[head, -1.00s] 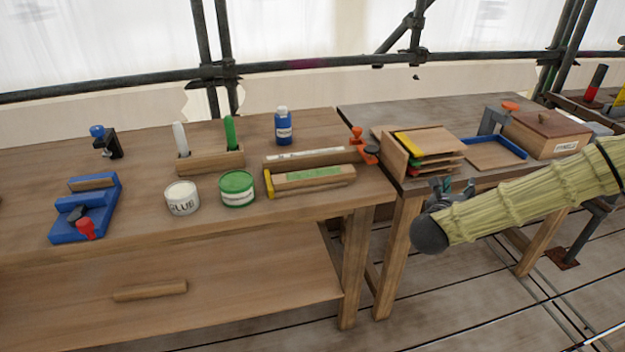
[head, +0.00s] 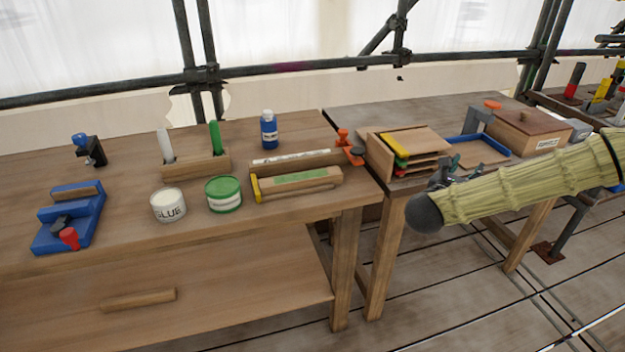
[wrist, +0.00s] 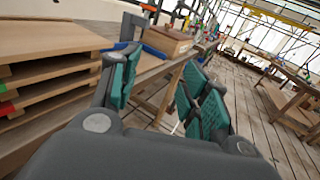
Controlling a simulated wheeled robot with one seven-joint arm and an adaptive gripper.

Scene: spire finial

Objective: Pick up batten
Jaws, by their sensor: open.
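No piece is labelled batten, so I cannot tell for certain which one it is. A plain wooden strip (head: 138,300) lies on the lower shelf of the left bench. A wooden piece with a green label (head: 300,181) lies on the bench top, with a yellow part at its left end. A longer wooden piece with a white strip (head: 303,160) lies behind it. My gripper (head: 452,172) is in front of the right bench, to the right of these pieces and apart from them. In the wrist view its teal-padded fingers (wrist: 160,85) are open with nothing between them.
The left bench holds a blue vice (head: 68,217), a glue tin (head: 168,205), a green-lidded tin (head: 223,194) and a blue bottle (head: 268,130). A stacked wooden rack (head: 380,160), a blue-edged tray (head: 480,149) and a wooden box (head: 528,132) stand on the right bench. Scaffold poles run behind.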

